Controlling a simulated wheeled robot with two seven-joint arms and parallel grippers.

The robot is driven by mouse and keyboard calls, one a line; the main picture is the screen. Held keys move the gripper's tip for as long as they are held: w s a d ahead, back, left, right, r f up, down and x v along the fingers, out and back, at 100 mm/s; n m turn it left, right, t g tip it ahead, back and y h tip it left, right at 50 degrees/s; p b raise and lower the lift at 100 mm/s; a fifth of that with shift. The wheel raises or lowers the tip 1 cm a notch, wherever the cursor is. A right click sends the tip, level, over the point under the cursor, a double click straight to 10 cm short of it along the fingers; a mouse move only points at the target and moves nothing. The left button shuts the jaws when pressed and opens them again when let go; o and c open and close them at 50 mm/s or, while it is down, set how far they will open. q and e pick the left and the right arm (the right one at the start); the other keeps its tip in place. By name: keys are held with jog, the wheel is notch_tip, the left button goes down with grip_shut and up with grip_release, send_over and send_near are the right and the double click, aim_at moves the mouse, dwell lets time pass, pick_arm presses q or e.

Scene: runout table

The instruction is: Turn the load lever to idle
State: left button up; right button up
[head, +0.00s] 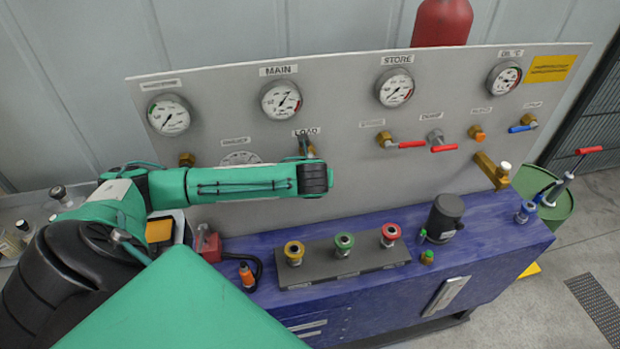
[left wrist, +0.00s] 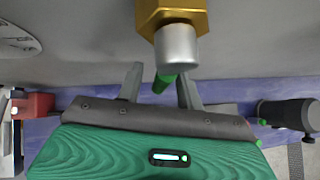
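The load lever's valve sits on the grey panel under the LOAD label (head: 307,131), mostly hidden in the head view by my left wrist. In the left wrist view its gold body (left wrist: 172,16) and silver collar (left wrist: 176,46) are close in front. The load lever's green handle (left wrist: 163,83) points away from the collar, down and slightly left in that picture. My left gripper (left wrist: 160,73) is open, with one finger on each side of the green handle. A gap shows on the left; contact on the right is unclear. My right gripper is not in view.
The panel (head: 350,170) carries gauges and other valves, including red-handled ones (head: 412,144) to the right. Below, a blue bench (head: 400,290) holds a dark block (head: 345,269) with three coloured fittings and a black cylinder (head: 445,218).

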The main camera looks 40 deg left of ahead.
pick_arm(q)
jog(key=b+v, duration=0.4)
jog(key=v, duration=0.9)
jog(key=shift+s+d+r, duration=0.1)
